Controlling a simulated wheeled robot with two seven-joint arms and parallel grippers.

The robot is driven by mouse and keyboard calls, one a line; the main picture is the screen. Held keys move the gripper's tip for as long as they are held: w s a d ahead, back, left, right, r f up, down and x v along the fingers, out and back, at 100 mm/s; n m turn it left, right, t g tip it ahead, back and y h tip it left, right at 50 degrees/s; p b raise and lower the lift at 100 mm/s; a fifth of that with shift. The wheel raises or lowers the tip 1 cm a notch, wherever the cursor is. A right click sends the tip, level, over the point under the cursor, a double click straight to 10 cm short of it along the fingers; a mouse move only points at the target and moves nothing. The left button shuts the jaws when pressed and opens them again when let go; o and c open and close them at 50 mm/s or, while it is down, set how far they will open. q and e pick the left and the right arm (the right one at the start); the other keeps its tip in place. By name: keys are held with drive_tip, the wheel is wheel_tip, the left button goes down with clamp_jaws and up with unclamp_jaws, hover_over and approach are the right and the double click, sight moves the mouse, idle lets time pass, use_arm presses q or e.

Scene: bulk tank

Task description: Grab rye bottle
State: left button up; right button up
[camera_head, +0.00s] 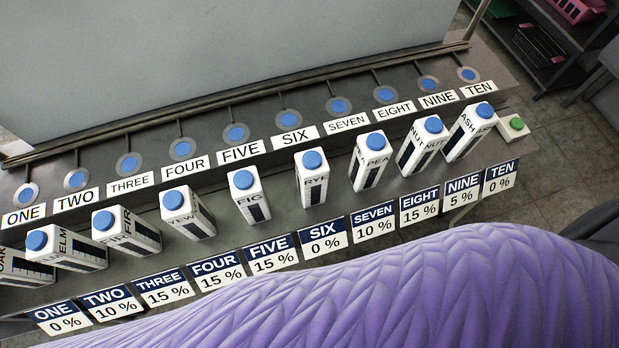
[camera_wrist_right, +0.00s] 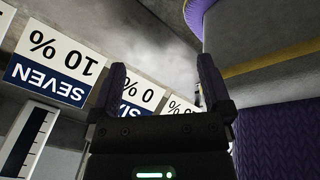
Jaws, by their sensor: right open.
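The rye bottle (camera_head: 313,190) is a white carton-like bottle with a blue cap, a dark gauge strip and the letters RYE. It stands in the row on the shelf in the head view, between the fig bottle (camera_head: 248,200) and the pea bottle (camera_head: 368,165), above the SIX 0 % tag (camera_head: 324,237). My right gripper (camera_wrist_right: 163,65) shows in the right wrist view with its two dark fingers apart and nothing between them. It is near the front tags, beside the upside-down SEVEN 10 % tag (camera_wrist_right: 53,67). The rye bottle is not identifiable there. My left gripper is not in view.
Similar blue-capped bottles stand closely on both sides, including the ash bottle (camera_head: 470,132) and elm bottle (camera_head: 62,252). Round blue-centred fittings (camera_head: 288,119) line the back ledge above number labels.

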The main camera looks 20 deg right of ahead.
drive_tip(key=w+a+r+n+t+b, duration=0.1)
drive_tip(key=w+a+r+n+t, duration=0.1)
drive_tip(key=w+n, duration=0.35)
drive_tip(key=n+t+b, duration=0.4)
drive_tip(key=n+t, duration=0.4)
drive_tip(key=n, duration=1.3)
approach(312, 167)
wheel_tip(312, 167, down, 4)
drive_tip(key=shift+t, duration=0.3)
drive_tip(key=x, duration=0.3)
drive_tip(key=r+b+x, duration=0.1)
drive_tip(key=x, duration=0.3)
drive_tip(key=b+x, duration=0.1)
drive_tip(key=x, duration=0.2)
drive_tip(key=shift+w+d, duration=0.15)
drive_tip(key=shift+w, duration=0.4)
drive_tip(key=shift+r, duration=0.15)
clamp_jaws()
